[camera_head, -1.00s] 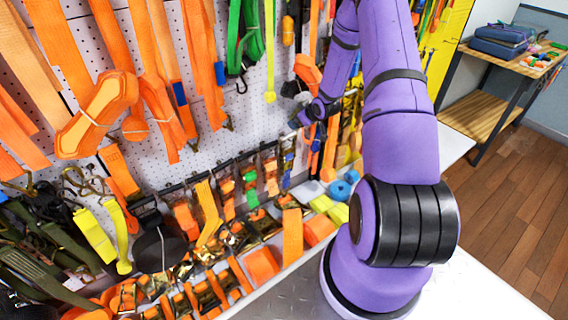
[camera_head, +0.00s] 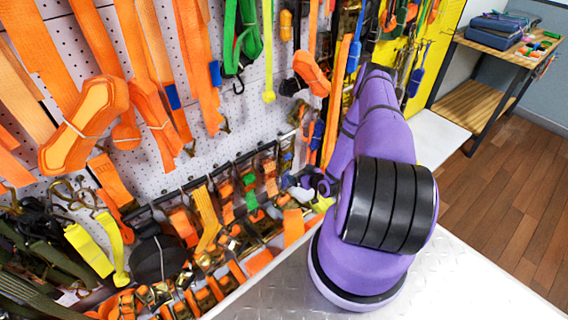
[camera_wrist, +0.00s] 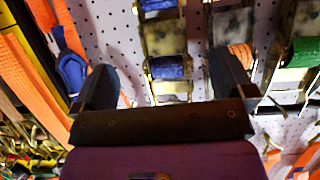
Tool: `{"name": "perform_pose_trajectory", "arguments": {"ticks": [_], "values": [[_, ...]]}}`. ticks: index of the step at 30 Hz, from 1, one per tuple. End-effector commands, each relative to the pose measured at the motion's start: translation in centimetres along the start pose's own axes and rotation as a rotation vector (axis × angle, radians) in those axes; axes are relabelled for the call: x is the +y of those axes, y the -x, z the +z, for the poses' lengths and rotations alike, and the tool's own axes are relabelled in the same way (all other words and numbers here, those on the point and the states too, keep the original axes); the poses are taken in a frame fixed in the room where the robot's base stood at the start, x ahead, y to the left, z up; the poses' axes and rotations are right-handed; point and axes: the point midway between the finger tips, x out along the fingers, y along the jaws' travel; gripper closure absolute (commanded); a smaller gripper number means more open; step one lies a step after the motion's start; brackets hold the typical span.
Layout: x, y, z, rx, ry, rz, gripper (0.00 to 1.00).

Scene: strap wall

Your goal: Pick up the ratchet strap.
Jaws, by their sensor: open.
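Several ratchet straps hang in a row on the pegboard rail; the pictures do not show which one is meant. In the wrist view, a metal ratchet strap with blue webbing (camera_wrist: 170,68) hangs between and beyond the fingers of my gripper (camera_wrist: 165,78). My gripper is open, with nothing held between its fingers. A ratchet with orange webbing (camera_wrist: 238,55) is behind the right finger, partly hidden. One with green webbing (camera_wrist: 304,52) hangs at the right edge. In the head view, the arm's end is low by the row's right end, and its fingers are hard to make out.
The white perforated board (camera_head: 245,125) stands close behind the straps. Orange ratchet straps (camera_head: 205,293) crowd the shelf below. A folded orange strap (camera_head: 312,72) hangs above the arm's end. A blue strap piece (camera_wrist: 72,72) hangs left of the fingers. The metal surface (camera_head: 440,275) at right is clear.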

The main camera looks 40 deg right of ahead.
Motion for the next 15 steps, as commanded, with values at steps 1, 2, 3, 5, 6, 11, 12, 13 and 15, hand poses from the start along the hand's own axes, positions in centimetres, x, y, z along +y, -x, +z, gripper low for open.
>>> {"name": "perform_pose_trajectory", "arguments": {"ticks": [1,2,3,5,6,11,12,13,15], "values": [[-0.1,-0.4,0.1,0.003,-0.001,0.000,0.00],[-0.1,-0.7,0.1,0.004,-0.001,0.000,0.00],[-0.1,-1.3,0.1,0.005,-0.001,0.000,0.00],[-0.1,-2.2,0.0,0.005,0.000,0.000,0.00],[-0.1,-2.9,0.0,0.004,0.000,0.000,0.00],[-0.1,-4.8,0.0,0.003,-0.001,0.000,0.00],[-0.1,-5.1,0.0,0.003,-0.001,0.001,0.00],[0.0,-5.2,0.0,0.003,-0.001,0.001,0.00],[0.0,-5.5,-0.1,0.002,-0.001,0.001,0.00]]}}
